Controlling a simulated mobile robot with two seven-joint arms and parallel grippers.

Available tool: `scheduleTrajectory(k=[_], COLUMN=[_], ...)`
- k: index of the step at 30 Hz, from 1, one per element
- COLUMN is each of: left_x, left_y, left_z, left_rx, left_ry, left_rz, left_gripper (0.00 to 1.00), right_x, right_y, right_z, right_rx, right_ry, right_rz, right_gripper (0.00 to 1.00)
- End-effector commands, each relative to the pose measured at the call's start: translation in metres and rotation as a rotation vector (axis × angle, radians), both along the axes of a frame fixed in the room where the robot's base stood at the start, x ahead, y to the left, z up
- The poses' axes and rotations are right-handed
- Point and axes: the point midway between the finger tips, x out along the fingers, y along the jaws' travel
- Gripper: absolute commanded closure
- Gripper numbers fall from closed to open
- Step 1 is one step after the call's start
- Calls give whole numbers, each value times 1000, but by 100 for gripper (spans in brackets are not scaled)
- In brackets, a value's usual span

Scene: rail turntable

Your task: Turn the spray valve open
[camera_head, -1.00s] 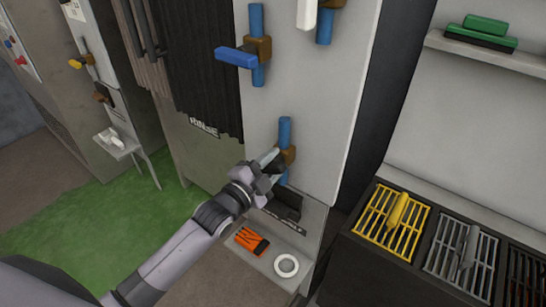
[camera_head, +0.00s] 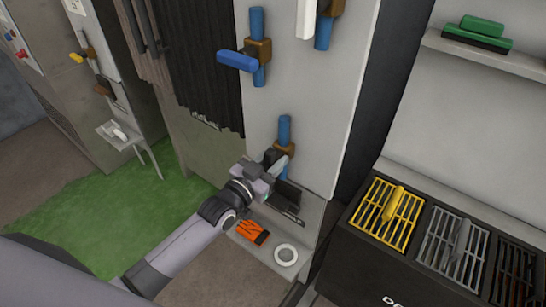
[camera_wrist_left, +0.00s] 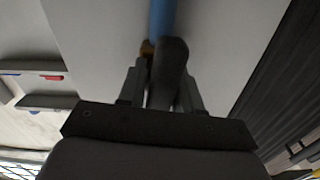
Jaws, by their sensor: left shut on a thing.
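A lower valve with a brown body (camera_head: 284,148) sits on a blue vertical pipe (camera_head: 284,130) on the pale panel. Its dark grey handle (camera_wrist_left: 171,62) shows in the left wrist view between my fingers. My left gripper (camera_head: 272,165) is shut on that handle, just in front of the valve body. In the wrist view the gripper (camera_wrist_left: 162,85) hides the handle's near end. No label that I can read marks this valve as the spray valve. My right gripper is not in view.
Above are a blue-handled valve (camera_head: 238,61) and a white-handled valve (camera_head: 307,18). A low ledge below holds an orange glove-like item (camera_head: 252,232) and a white ring (camera_head: 286,255). A black rack with yellow (camera_head: 385,225) and grey grates stands at right. Dark curtain strips (camera_head: 203,65) hang at left.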

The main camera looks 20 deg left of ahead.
Motion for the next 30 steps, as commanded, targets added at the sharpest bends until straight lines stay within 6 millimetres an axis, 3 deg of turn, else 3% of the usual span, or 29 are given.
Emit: scheduleTrajectory(k=[9, 26, 27, 30], left_x=[0, 0, 0, 0], left_y=[0, 0, 0, 0], left_z=[-1, -1, -1, -1], left_rx=[-114, -137, -137, -138], left_ry=[44, 53, 53, 52], left_rz=[0, 0, 0, 0], left_gripper=[96, 96, 53, 51], right_x=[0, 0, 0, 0], right_y=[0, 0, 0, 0], right_z=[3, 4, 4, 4], right_rx=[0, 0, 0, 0], right_ry=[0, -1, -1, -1], right_rz=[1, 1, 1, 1], right_gripper=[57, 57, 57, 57])
